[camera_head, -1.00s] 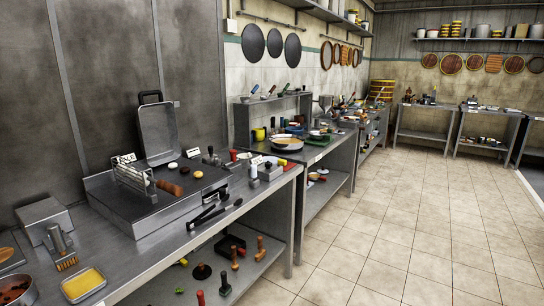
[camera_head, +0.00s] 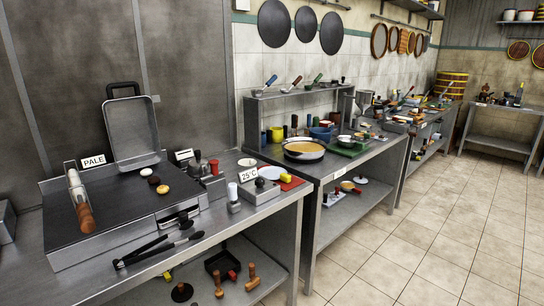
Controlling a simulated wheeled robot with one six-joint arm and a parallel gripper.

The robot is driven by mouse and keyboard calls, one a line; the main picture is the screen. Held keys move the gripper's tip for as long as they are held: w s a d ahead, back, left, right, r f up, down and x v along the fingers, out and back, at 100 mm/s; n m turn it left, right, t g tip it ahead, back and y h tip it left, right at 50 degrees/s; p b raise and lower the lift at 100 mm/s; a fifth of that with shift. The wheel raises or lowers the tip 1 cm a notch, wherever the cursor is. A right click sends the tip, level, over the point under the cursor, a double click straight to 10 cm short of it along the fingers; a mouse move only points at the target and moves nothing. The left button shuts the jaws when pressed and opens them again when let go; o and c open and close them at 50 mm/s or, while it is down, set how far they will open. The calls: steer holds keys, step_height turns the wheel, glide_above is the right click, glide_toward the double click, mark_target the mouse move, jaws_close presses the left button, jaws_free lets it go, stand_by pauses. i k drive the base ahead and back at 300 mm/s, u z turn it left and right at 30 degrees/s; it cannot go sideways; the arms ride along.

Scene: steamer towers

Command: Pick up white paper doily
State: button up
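A flat white round thing (camera_head: 272,172) lies at the right end of the near steel counter, behind the box marked 25°C. It may be the paper doily, but it is too small to tell from a plate. A smaller white-topped round item (camera_head: 247,163) stands to its left. My gripper does not show in this view.
The near counter holds a griddle (camera_head: 140,225) with a PALE sign (camera_head: 93,161), black tongs (camera_head: 150,252) and a 25°C box (camera_head: 258,190). Another counter with a wide pan (camera_head: 304,151) stands beyond. The tiled floor (camera_head: 430,240) at right is clear.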

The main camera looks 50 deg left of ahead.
mark_target(246, 162)
steer(key=i, duration=1.35)
steer(key=u, duration=2.25)
steer(key=i, duration=1.7)
steer(key=u, duration=0.05)
